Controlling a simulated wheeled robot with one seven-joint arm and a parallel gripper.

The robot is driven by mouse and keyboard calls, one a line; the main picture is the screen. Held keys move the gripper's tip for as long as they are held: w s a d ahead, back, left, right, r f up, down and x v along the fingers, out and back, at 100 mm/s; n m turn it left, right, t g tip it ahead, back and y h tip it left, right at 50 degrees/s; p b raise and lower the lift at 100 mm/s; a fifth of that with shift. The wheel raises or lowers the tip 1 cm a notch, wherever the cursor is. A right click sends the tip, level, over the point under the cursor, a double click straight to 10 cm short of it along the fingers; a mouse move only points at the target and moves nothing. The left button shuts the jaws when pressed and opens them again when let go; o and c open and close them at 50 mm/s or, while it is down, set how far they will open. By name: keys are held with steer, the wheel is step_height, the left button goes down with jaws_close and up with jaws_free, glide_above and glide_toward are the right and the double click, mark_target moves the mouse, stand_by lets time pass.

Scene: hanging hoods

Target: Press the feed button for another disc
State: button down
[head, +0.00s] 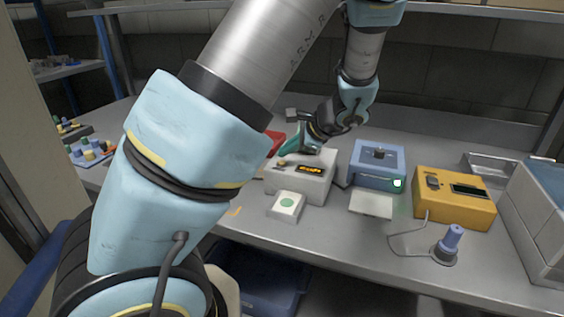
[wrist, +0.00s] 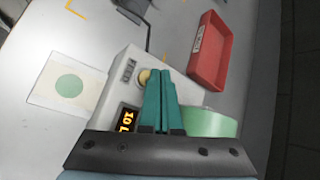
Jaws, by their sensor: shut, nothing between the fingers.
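A white box (head: 316,187) with a lit orange display stands on the bench; it also shows in the wrist view (wrist: 107,97). A round cream button (wrist: 144,76) sits on its top. My gripper (head: 281,154) is shut and empty, its teal fingers slanting down over the box. In the wrist view, the fingertips (wrist: 158,73) are right beside the button and overlap its edge; I cannot tell whether they touch it. A green round part (wrist: 212,122) lies partly behind the fingers. A white pad bearing a green disc (wrist: 69,86) stands beside the box, also in the head view (head: 287,202).
A red tray (wrist: 208,67) lies beyond the box. To the right stand a blue box (head: 372,178), a white plate (head: 371,205), a yellow device (head: 453,205) and a blue-handled tool (head: 450,240) with a cable. The front strip of bench is mostly clear.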

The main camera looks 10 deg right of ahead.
mark_target(286, 165)
step_height(286, 165, up, 5)
steer(key=p, duration=0.4)
steer(key=c, duration=1.6)
jaws_free()
